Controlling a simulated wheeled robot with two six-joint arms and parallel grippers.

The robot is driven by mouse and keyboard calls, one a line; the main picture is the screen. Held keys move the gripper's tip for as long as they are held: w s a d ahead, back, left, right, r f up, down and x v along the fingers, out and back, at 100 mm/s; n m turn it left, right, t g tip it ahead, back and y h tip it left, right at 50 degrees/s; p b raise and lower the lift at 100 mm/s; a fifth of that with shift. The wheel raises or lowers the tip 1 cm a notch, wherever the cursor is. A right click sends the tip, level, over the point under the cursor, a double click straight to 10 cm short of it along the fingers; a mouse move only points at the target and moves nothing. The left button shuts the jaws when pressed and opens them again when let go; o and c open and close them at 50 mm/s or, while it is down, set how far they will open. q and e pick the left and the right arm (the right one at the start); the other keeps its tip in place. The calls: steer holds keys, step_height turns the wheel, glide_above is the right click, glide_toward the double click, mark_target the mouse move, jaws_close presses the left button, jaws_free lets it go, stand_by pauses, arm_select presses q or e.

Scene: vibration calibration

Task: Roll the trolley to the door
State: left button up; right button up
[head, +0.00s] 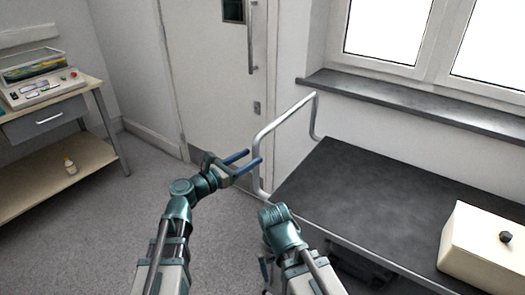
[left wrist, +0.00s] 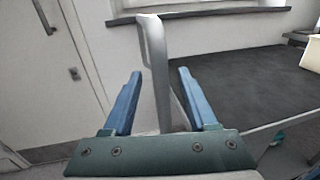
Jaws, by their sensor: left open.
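The trolley has a dark flat top (head: 370,195) and a silver tube handle (head: 285,117) at its end facing the door. The pale door (head: 205,95) stands behind the handle, with a long vertical pull bar. My left gripper (head: 248,159) is open at the near upright of the handle. In the left wrist view the handle upright (left wrist: 156,75) shows between the two blue fingers, with gaps on both sides. Whether it lies fully between them in depth I cannot tell. My right arm is bent low beside the trolley; its fingers are mostly hidden.
A cream box (head: 485,245) with a black knob sits on the trolley top. A window sill (head: 420,105) runs behind the trolley. Grey floor is clear before the door.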

arm_select(q)
steer(key=x, duration=0.6)
jaws_close()
stand_by(0.3)
stand_by(1.1)
